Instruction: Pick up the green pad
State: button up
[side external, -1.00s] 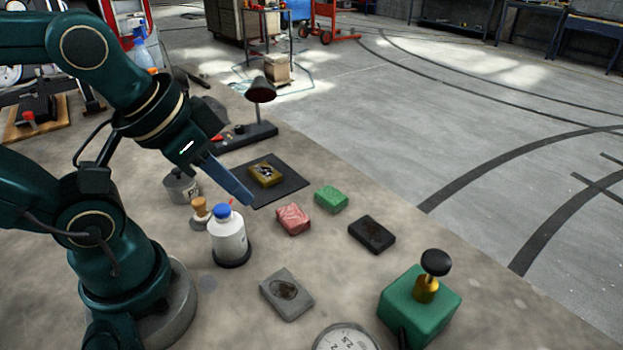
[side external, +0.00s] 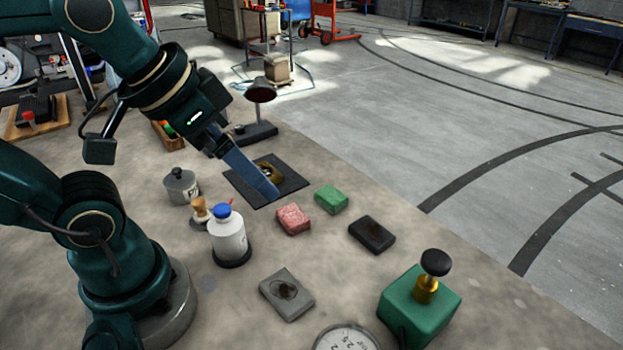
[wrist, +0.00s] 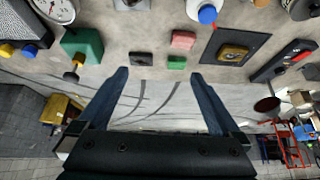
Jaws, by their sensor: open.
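The green pad (side external: 331,199) lies flat on the bench, between the pink pad (side external: 293,218) and the bench's far edge. It also shows in the wrist view (wrist: 177,62), ahead of the fingertips and between them in picture width. My gripper (side external: 272,192) is in the air to the left of the green pad in the side view, in front of the dark mat. In the wrist view its two blue fingers (wrist: 158,74) are wide apart with nothing between them.
A black pad (side external: 372,234) lies right of the green pad and a grey pad (side external: 287,294) nearer. A yellow-brown block sits on the dark mat (side external: 237,182). A white bottle (side external: 228,237), a green box with a black knob (side external: 419,308) and a lamp (side external: 260,97) stand around.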

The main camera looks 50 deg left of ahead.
jog(key=w+a+r+g, duration=0.1)
jog(key=w+r, duration=0.2)
jog(key=w, duration=0.5)
jog(key=g, duration=0.4)
send_over(327, 197)
jog(key=d, duration=0.1)
notch_tip(327, 197, down, 10)
jog(key=shift+n+g, duration=0.5)
jog(key=f, duration=0.7)
jog(key=a+f, duration=0.1)
jog(key=f, duration=0.2)
jog(key=shift+f, duration=0.3)
jog(key=c, duration=1.2)
jog(key=shift+c, duration=0.2)
jog(key=shift+r, duration=0.15)
